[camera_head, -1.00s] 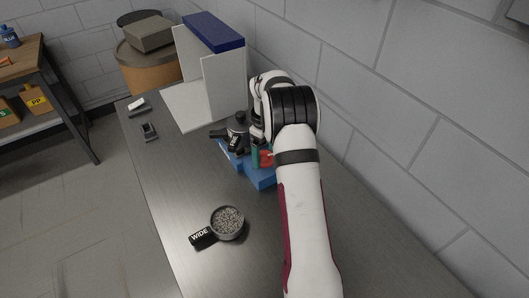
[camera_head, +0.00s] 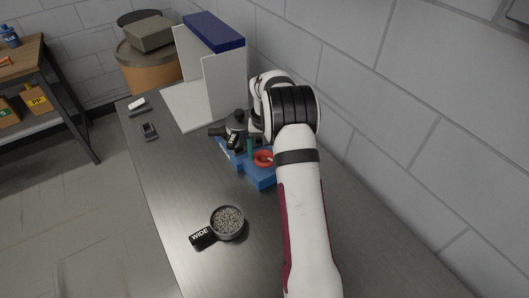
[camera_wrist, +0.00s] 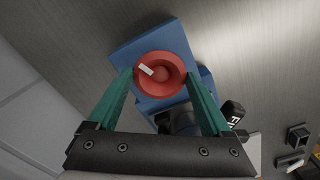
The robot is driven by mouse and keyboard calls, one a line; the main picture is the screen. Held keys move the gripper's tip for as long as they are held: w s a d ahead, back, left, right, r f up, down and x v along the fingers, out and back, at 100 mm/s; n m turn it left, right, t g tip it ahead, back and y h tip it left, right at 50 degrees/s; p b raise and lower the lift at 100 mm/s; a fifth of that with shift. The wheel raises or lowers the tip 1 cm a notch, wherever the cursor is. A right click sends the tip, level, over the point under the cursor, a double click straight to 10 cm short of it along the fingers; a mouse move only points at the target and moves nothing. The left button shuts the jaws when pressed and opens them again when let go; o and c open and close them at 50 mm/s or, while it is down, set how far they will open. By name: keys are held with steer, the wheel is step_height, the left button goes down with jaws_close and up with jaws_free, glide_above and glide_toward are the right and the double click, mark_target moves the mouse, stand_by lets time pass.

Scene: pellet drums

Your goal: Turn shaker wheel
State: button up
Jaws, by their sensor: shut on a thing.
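The red shaker wheel (camera_head: 264,160), with a pale mark, sits on the blue shaker base (camera_head: 259,179). In the wrist view, the wheel (camera_wrist: 161,88) lies between the two green fingers of my gripper (camera_wrist: 161,73), which are shut on it from both sides. The pale mark points to the upper left there. In the head view, one green finger (camera_head: 250,146) shows left of the wheel; the rest of my gripper is hidden by my arm. A dark sieve with a labelled handle (camera_head: 233,142) sits at the shaker's far end.
A sieve of grey pellets labelled WIDE (camera_head: 228,222) lies nearer on the metal bench. White panels with a blue top (camera_head: 214,33) stand behind the shaker.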

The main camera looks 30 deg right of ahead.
mark_target(264, 156)
steer(key=m, duration=1.1)
steer(key=shift+m, duration=0.4)
steer(key=m, duration=0.6)
steer(key=shift+w, duration=0.1)
steer(key=m, duration=0.5)
steer(key=shift+m, duration=0.3)
steer(key=o, duration=1.2)
steer(key=shift+c, duration=0.2)
step_height(264, 156, up, 16)
steer(key=shift+f, duration=0.1)
